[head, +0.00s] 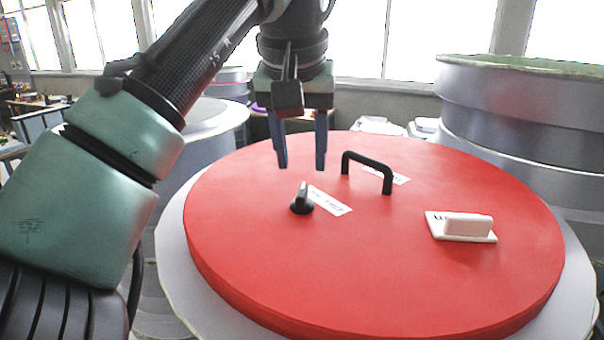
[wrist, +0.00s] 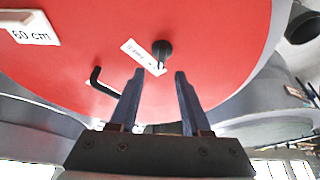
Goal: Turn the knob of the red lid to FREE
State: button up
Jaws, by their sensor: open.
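The red lid (head: 400,285) lies on a large grey round mould and fills the middle of the head view. Its black knob (head: 302,202) stands near the left of the lid, beside a white label strip (head: 330,201) whose print is too small to read. The knob also shows in the wrist view (wrist: 162,50), just beyond my fingertips. My gripper (head: 302,167) points down, open and empty, above the lid and behind the knob, apart from it. In the wrist view my two fingers (wrist: 160,73) are spread, with the knob roughly in line with the gap.
A black arched handle (head: 367,168) stands on the lid right of the knob, with another label behind it. A white block on a plate (head: 467,227) sits at the lid's right; the wrist view shows "60 cm" on it. Tall grey moulds (head: 520,110) stand behind right.

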aim_at(302, 190)
jog(key=p+x, duration=0.2)
jog(key=x, duration=0.4)
jog(key=shift+w+a+f, duration=0.15)
jog(key=shift+f, duration=0.05)
grip_shut()
